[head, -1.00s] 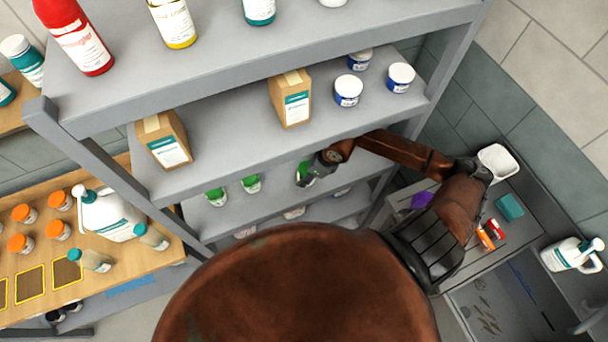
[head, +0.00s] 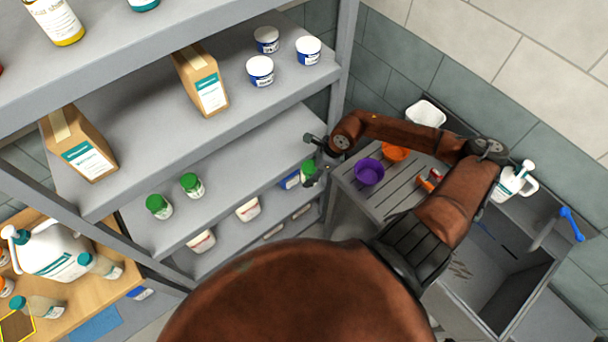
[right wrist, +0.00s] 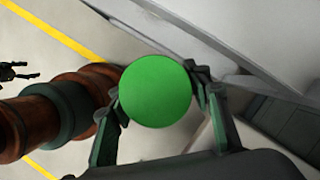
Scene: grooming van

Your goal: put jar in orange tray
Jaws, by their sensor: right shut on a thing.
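The jar has a green lid (head: 308,167); in the right wrist view its round lid (right wrist: 156,91) fills the space between the fingers. My right gripper (head: 314,172) is shut on this jar, by the right end of the lower shelf, and partly covers it. The orange tray (head: 394,151) sits on the slatted drainboard right of the gripper, partly behind my right arm. A small dark gripper shape (right wrist: 18,72), likely my left one, shows at the left edge of the right wrist view; its fingers are unclear. The head view does not show it.
Two green-lidded jars (head: 175,196) stand on the lower shelf. A purple bowl (head: 369,172) sits on the drainboard between the held jar and the orange tray. A shelf post (head: 341,70) rises near my right arm. A sink basin (head: 485,270) lies at the right.

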